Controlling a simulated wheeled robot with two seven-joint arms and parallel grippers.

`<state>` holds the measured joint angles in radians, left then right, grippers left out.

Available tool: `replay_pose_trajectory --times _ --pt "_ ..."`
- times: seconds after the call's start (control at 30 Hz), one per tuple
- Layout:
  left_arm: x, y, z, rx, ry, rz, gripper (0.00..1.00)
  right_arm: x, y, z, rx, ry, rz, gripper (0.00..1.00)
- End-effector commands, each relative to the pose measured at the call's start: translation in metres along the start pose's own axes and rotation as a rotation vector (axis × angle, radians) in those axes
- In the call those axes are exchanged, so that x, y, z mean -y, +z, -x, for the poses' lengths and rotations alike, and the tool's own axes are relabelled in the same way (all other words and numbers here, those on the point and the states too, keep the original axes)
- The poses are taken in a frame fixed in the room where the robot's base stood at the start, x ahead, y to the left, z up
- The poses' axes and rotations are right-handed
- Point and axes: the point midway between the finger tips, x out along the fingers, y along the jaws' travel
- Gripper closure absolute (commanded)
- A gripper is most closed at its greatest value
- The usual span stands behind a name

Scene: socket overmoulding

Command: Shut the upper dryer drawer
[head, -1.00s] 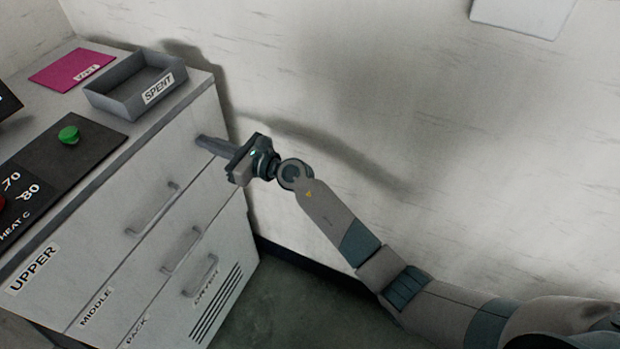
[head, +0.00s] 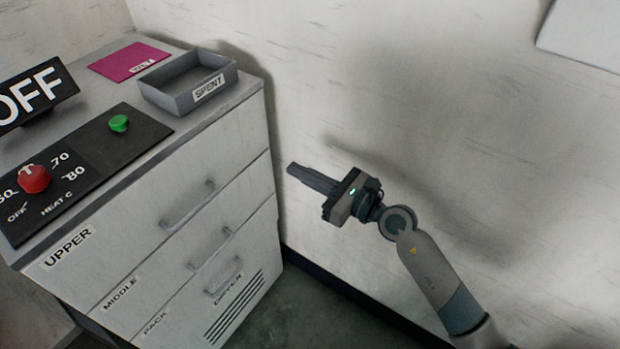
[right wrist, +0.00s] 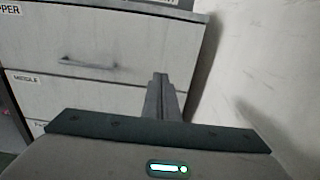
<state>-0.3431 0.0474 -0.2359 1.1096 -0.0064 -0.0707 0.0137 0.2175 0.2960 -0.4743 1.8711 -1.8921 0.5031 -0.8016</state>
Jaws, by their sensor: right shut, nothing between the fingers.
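The upper dryer drawer (head: 158,212), labelled UPPER, sits flush with the cabinet front in the head view and looks shut. Its bar handle (head: 187,206) is on the front face. In the right wrist view the upper drawer (right wrist: 135,38) and its handle (right wrist: 88,65) show ahead of the fingers. My right gripper (head: 290,169) is shut and empty, apart from the cabinet, to the right of the drawer front. Its fingers also show in the right wrist view (right wrist: 159,80). My left gripper is not in view.
The middle drawer (head: 135,294) and the PACK drawer (head: 165,325) below also look shut. On the cabinet top are a grey SPENT tray (head: 208,98), a pink mat (head: 128,62) and a control panel (head: 98,160) with a red knob (head: 34,179). A wall (head: 420,110) stands behind my arm.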

Motion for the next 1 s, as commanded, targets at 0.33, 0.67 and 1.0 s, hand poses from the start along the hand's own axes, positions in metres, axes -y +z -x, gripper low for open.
replay_pose_trajectory --times 0.33,0.67,1.0 --pt "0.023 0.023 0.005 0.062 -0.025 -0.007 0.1 0.0 -0.001 0.025 -0.001 0.001 -0.001 1.0" --pt "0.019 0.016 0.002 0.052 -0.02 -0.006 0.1 0.0 0.0 0.025 0.0 0.0 -0.001 1.0" --pt "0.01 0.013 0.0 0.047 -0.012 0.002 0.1 0.001 -0.009 0.026 0.01 -0.008 -0.09 1.0"
